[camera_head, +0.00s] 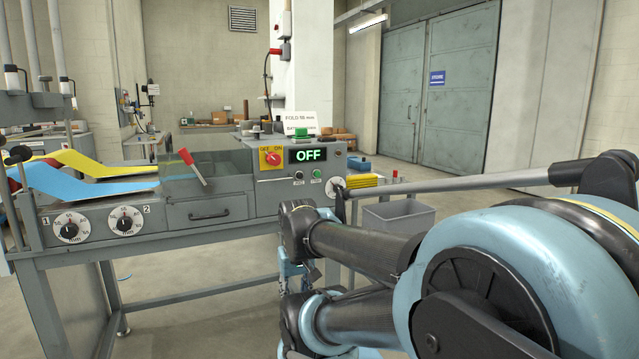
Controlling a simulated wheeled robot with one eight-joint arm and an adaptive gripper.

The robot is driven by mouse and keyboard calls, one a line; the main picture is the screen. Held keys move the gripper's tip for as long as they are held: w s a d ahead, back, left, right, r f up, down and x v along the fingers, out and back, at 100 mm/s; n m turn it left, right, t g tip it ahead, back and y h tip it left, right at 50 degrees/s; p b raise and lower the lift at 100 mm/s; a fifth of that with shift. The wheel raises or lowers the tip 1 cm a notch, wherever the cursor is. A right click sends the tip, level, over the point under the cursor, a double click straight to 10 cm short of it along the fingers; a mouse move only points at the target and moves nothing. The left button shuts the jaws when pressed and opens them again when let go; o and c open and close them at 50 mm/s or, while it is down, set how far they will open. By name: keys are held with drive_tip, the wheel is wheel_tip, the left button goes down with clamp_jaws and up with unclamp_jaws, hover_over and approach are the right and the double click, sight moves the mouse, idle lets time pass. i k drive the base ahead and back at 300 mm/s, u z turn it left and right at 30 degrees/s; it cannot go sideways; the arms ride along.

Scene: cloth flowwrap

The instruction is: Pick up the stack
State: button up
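A small stack of yellow folded cloths (365,181) lies at the right end of the grey machine, just beyond my arm's thin rod. My arm fills the right side of the view and partly covers that end of the machine. What appears to be the end of my arm with my gripper (291,272) hangs low in front of the machine, below and to the left of the stack and apart from it. The fingers are too small and too covered to read, and I see nothing held there.
The machine (218,187) shows OFF on its display (307,155). Yellow cloth (88,163) and blue cloth (80,185) feed in at its left. A grey bin (400,217) stands right of the machine. The floor toward the grey doors (437,95) is open.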

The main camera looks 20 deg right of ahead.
sight(369, 181)
drive_tip(key=u, duration=1.65)
drive_tip(key=k, duration=0.75)
drive_tip(key=z, duration=2.1)
drive_tip(key=i, duration=0.8)
